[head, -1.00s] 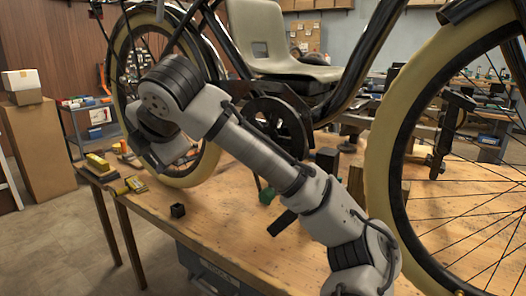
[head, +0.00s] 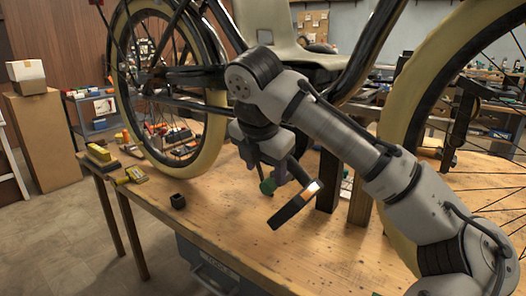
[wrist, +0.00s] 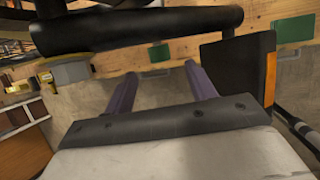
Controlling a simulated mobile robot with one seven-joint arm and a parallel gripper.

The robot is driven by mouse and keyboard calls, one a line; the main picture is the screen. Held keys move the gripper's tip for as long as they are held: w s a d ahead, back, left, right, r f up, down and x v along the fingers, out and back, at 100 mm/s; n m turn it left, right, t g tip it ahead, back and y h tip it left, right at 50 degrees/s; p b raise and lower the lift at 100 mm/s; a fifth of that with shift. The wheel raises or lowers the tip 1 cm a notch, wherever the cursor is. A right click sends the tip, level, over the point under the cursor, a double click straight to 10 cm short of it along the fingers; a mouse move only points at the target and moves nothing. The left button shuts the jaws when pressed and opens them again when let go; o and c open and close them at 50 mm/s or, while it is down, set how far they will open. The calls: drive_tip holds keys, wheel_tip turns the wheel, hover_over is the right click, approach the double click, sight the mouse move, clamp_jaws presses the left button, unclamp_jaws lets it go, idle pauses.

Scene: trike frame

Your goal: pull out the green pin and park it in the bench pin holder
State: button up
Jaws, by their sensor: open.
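A small green knob-like piece, which looks like the green pin (head: 267,187), shows in the head view below the frame, left of the pedal; its shaft is hidden. My gripper (head: 286,172) points down close beside it, with no visible hold on it. In the wrist view my gripper (wrist: 160,72) has its two purple-grey fingers apart with nothing between them. A green patch (wrist: 158,52) lies just beyond the tips; I cannot tell if it is the pin. A small black block with a dark top (head: 177,201), likely the pin holder, sits on the bench at left.
A black pedal with an orange reflector (head: 295,205) is close to the right of my gripper and also shows in the wrist view (wrist: 240,70). A dark tube (wrist: 140,30) crosses ahead. Dark posts (head: 328,180) stand at right. The front bench top (head: 225,215) is clear.

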sight(266, 183)
drive_tip(key=shift+x, duration=2.8)
drive_tip(key=shift+c, duration=0.4)
drive_tip(key=c, duration=1)
drive_tip(key=shift+s+a+f, duration=0.15)
drive_tip(key=shift+s+a, duration=0.65)
drive_tip(key=shift+s, duration=0.3)
drive_tip(key=shift+s+a+f, duration=0.1)
drive_tip(key=shift+s+a, duration=0.75)
drive_tip(key=shift+s, duration=0.3)
